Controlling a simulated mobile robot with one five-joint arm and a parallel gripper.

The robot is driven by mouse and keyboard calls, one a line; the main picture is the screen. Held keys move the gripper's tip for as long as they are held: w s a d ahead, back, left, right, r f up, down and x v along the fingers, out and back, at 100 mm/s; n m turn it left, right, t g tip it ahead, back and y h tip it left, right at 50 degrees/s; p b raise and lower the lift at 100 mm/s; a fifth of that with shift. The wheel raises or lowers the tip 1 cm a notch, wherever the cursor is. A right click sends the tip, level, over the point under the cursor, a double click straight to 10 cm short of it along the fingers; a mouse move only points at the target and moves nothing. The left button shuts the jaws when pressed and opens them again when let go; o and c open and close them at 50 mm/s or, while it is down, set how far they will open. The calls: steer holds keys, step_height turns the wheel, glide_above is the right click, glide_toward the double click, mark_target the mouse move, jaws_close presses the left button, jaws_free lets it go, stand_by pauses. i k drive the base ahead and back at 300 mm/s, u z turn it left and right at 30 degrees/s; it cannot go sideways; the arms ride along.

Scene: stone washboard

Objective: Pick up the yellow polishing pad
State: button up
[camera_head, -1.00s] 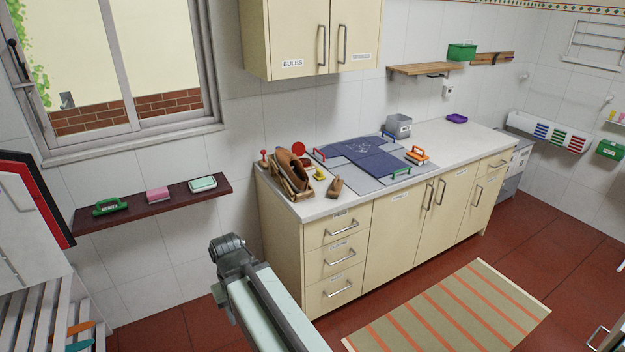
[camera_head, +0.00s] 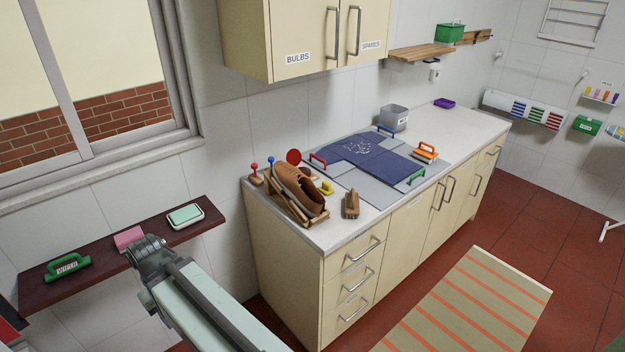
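The yellow polishing pad (camera_head: 327,187) is a small yellow piece lying on the counter, right behind the wooden rack that holds a brown shoe. It is partly hidden and small in the head view. My arm reaches up from the bottom of the picture and ends in a grey joint in front of the dark wall shelf, well left of the pad. No gripper fingers show, so my gripper is not in view.
The counter (camera_head: 343,236) holds the shoe rack (camera_head: 298,197), a wooden brush (camera_head: 351,204), a blue-and-grey washboard with coloured handles, an orange-handled tool (camera_head: 425,152) and a grey bin (camera_head: 393,118). The dark shelf (camera_head: 50,287) is at left. A striped rug (camera_head: 470,305) lies on the floor.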

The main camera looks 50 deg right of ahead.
mark_target(326, 189)
steer(key=z, duration=0.35)
steer(key=i, duration=1.55)
steer(key=z, duration=0.55)
